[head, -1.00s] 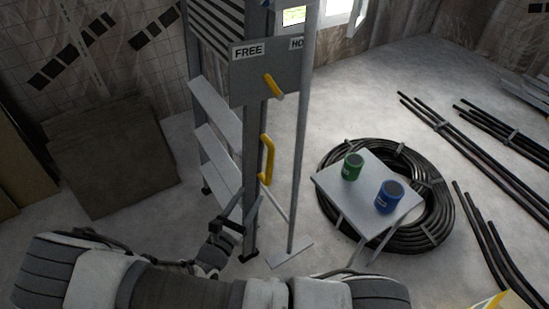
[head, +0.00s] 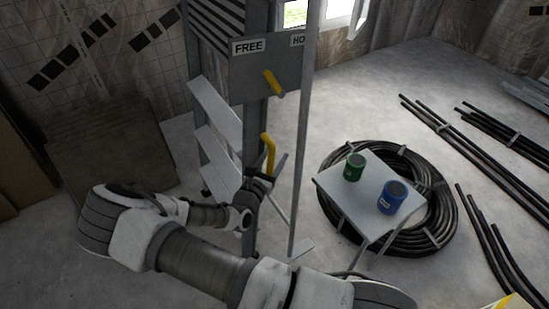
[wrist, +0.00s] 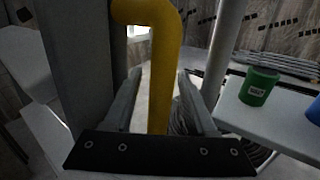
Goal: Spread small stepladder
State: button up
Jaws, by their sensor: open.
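The stepladder (head: 218,110) stands upright left of centre in the head view, with pale grey steps beside a dark grey upright. A yellow handle (head: 268,152) is fixed low on that upright. My gripper (head: 270,172) is at the lower part of this handle, partly hidden by my own wrist. In the wrist view, the yellow handle (wrist: 164,65) runs down between the two fingers of my gripper (wrist: 160,85). The fingers are apart, with gaps visible on both sides of it. The ladder's feet are partly hidden behind my arm.
A grey plate (head: 265,62) marked "FREE" with a yellow lever (head: 274,83) sits above the handle. A thin pole (head: 301,150) stands just right. A small table (head: 345,205) with green (head: 354,167) and blue (head: 391,197) cans stands over coiled black hose (head: 447,215).

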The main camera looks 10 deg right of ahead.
grip_shut()
dwell(0.3)
dwell(1.2)
